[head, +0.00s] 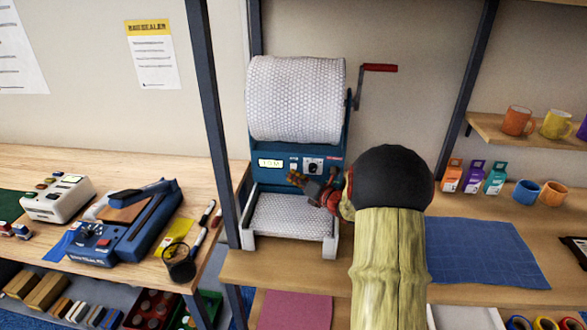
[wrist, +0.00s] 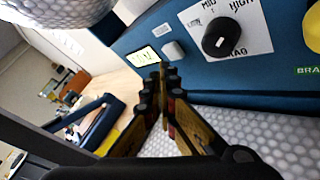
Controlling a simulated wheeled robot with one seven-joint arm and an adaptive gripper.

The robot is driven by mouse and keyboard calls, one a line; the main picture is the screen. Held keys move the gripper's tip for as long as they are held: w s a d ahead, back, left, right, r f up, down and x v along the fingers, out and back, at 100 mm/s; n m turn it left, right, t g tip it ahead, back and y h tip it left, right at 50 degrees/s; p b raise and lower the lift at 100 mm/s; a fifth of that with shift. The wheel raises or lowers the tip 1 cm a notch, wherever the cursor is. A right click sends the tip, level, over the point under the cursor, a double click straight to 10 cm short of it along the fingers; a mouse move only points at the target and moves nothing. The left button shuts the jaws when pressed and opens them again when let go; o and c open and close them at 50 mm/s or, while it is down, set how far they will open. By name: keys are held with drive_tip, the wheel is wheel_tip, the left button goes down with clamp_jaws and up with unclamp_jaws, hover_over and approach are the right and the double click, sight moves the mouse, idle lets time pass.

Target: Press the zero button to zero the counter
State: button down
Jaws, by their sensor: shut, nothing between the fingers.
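The blue bubble-wrap dispenser (head: 262,184) stands on the bench with a lit counter display (head: 270,163) at the left of its front panel. The display also shows in the wrist view (wrist: 141,56), its digits too small and tilted to read surely. A small pale square button (wrist: 173,50), which looks like the zero button, sits between the display and a black knob (wrist: 217,40). My gripper (head: 294,178) is shut and empty in front of the panel. In the wrist view its fingertips (wrist: 163,68) overlap the panel just below the button; I cannot tell whether they touch.
A bubble-wrap roll (head: 296,98) is above the panel, with a red-handled crank (head: 379,68) at its right. A bubble-wrap sheet (head: 290,216) lies in the tray below. A dark post (head: 212,120) stands left of the dispenser. A blue mat (head: 485,252) lies right.

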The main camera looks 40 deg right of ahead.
drive_tip(key=shift+d, duration=0.1)
drive_tip(key=shift+w+d, duration=0.25)
drive_tip(key=shift+w+d, duration=0.3)
drive_tip(key=shift+d, duration=0.05)
idle(1.0)
drive_tip(key=shift+a, duration=0.1)
drive_tip(key=shift+s+a, duration=0.6)
drive_tip(key=s+a, duration=0.3)
drive_tip(key=shift+s+a+p, duration=0.1)
drive_tip(key=shift+a+p, duration=0.2)
drive_tip(key=shift+a, duration=0.1)
idle(0.4)
idle(0.8)
